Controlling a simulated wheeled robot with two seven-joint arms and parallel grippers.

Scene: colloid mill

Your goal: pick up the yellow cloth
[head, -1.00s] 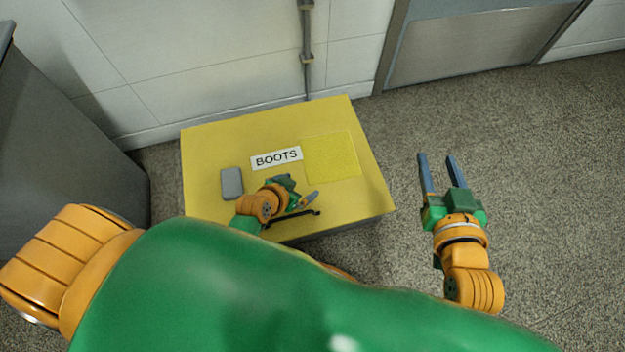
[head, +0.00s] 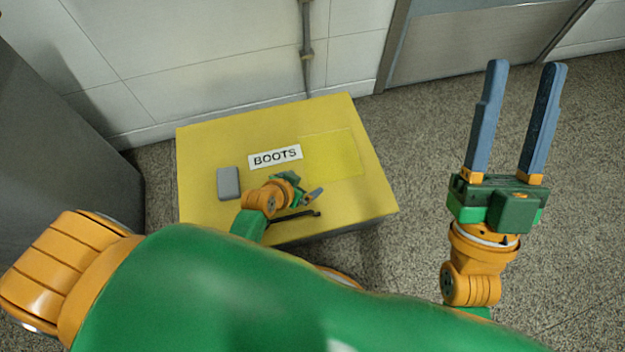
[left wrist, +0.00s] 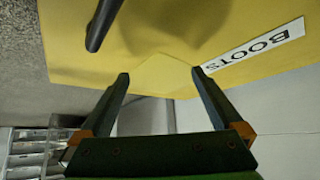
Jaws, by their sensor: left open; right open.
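The yellow cloth (head: 335,153) is a flat square lying on the right part of the yellow box top (head: 205,145), right of the BOOTS label (head: 275,157). It is nearly the same colour as the top. In the left wrist view the cloth (left wrist: 168,75) shows between and beyond the fingertips. My left gripper (head: 303,189) is over the box top, left of and nearer than the cloth. In the left wrist view its fingers (left wrist: 160,75) are apart with nothing between them. My right gripper (head: 525,66) is open and empty, raised right of the box.
A grey rounded block (head: 228,183) lies at the left of the box top. A dark bar (head: 293,215) is near the front edge, close to my left gripper. A grey cabinet (head: 65,130) stands at left. A wall with a pipe (head: 307,50) is behind. Floor at right is clear.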

